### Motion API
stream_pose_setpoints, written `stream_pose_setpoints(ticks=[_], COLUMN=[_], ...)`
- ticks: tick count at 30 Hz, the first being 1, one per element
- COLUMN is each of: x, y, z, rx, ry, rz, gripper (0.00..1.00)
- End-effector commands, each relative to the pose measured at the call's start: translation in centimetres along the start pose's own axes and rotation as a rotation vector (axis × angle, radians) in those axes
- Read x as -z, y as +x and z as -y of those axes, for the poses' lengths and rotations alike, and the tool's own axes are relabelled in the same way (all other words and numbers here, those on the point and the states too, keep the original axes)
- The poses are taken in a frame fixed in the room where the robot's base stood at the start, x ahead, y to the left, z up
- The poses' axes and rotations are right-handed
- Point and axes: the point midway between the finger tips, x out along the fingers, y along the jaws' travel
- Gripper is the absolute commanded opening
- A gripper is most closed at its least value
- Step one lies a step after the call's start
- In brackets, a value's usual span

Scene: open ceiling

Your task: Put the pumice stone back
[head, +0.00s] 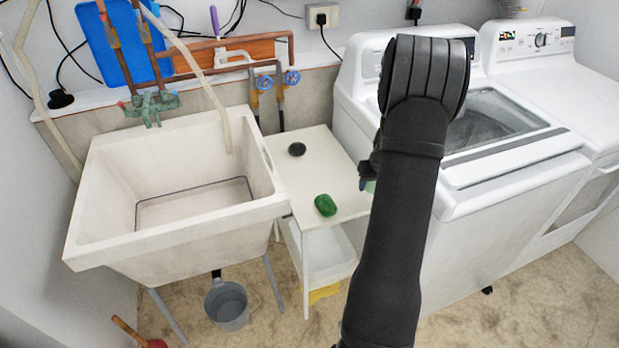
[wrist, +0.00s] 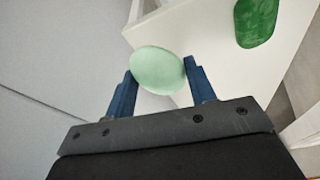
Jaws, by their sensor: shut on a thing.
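My gripper (wrist: 157,75) is shut on a smooth pale green oval object (wrist: 158,70), held between its two blue fingers. In the head view my gripper (head: 367,182) is at the right edge of the small white table (head: 312,178), partly hidden by my arm, and only a bit of the pale green object (head: 370,187) shows. A dark rounded stone-like object (head: 297,149) lies near the table's back left. A darker green object (head: 325,205) lies near its front; it also shows in the wrist view (wrist: 256,22). I cannot tell for sure which is the pumice stone.
A white utility sink (head: 180,185) stands left of the table. A washing machine (head: 470,150) stands close on the right. A grey bucket (head: 227,305) is on the floor under the sink. The table's middle is clear.

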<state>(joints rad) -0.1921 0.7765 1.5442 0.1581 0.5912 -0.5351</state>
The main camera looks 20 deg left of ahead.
Motion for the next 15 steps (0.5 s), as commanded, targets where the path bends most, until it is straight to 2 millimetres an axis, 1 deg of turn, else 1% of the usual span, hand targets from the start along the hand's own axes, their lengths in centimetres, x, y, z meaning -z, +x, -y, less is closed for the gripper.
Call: stream_pose_setpoints(ticks=[1,3,6,9,11,13,15], x=[1.8,3.9,6.1,7.5,8.0,8.5,9.0], y=[-0.2,-0.6,-1.1,-1.5,-1.7,-1.5,-0.9], z=[1.1,2.4,4.0,5.2,5.7,6.3,7.2], rx=[0.020,0.048,0.083,0.107,0.116,0.123,0.126], ry=[-0.073,-0.171,-0.287,-0.365,-0.395,-0.416,-0.425], rz=[-0.004,-0.007,-0.013,-0.019,-0.022,-0.023,-0.023], gripper=[0.29,0.29,0.29,0.29,0.29,0.29,0.29])
